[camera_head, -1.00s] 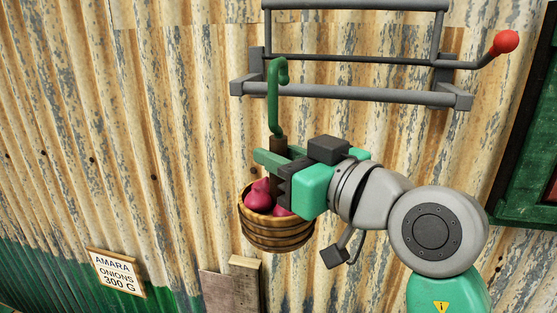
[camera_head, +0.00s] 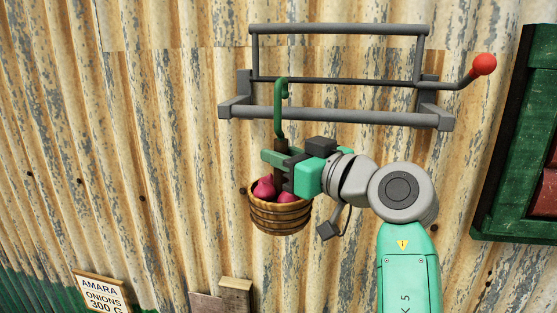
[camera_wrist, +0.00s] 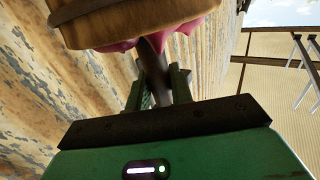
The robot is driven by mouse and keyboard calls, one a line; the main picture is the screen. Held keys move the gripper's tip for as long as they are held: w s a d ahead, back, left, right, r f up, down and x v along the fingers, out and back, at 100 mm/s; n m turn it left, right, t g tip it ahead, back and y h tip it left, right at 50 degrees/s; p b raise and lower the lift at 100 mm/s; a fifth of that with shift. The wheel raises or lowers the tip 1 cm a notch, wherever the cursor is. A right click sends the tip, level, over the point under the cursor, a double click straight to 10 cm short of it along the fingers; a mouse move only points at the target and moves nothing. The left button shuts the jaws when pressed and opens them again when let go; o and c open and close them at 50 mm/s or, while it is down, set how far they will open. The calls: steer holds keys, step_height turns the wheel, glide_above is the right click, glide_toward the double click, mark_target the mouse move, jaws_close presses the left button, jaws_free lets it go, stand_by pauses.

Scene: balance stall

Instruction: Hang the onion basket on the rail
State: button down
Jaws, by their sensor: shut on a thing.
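The onion basket (camera_head: 280,216) is a round brown wooden tub with pinkish-red onions (camera_head: 264,188) in it. A dark stem rises from it to a green hook (camera_head: 280,110). My gripper (camera_head: 278,160) is shut on the stem, above the tub, and the basket hangs upright. The grey rail (camera_head: 340,117) runs across the corrugated wall. The hook's curved top overlaps the rail in the head view, rising above the front bar; I cannot tell whether they touch. In the wrist view the basket (camera_wrist: 130,22) is at the top, and my gripper's fingers (camera_wrist: 160,88) close around the stem.
A thinner bar with a red knob (camera_head: 484,64) sticks out at the rail's right end. A framed green panel (camera_head: 500,150) is on the wall at far right. A sign reading "AMARA ONIONS 300 G" (camera_head: 102,292) and wooden boards (camera_head: 235,290) are low on the left.

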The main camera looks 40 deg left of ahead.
steer(key=shift+w+a+r, duration=0.1)
steer(key=shift+w+a, duration=0.4)
steer(key=shift+w, duration=0.25)
steer(key=shift+w+a+f, duration=0.1)
steer(key=shift+w+f, duration=0.1)
steer(key=shift+f, duration=0.25)
steer(key=shift+w+a+f, duration=0.1)
steer(key=shift+w+f, duration=0.1)
steer(key=shift+f, duration=0.95)
steer(key=c, duration=1.1)
jaws_free()
steer(key=shift+c, duration=0.2)
steer(key=d+b, duration=0.2)
steer(key=d, duration=0.5)
steer(key=shift+s+d+b, duration=0.15)
steer(key=shift+d+b, duration=0.25)
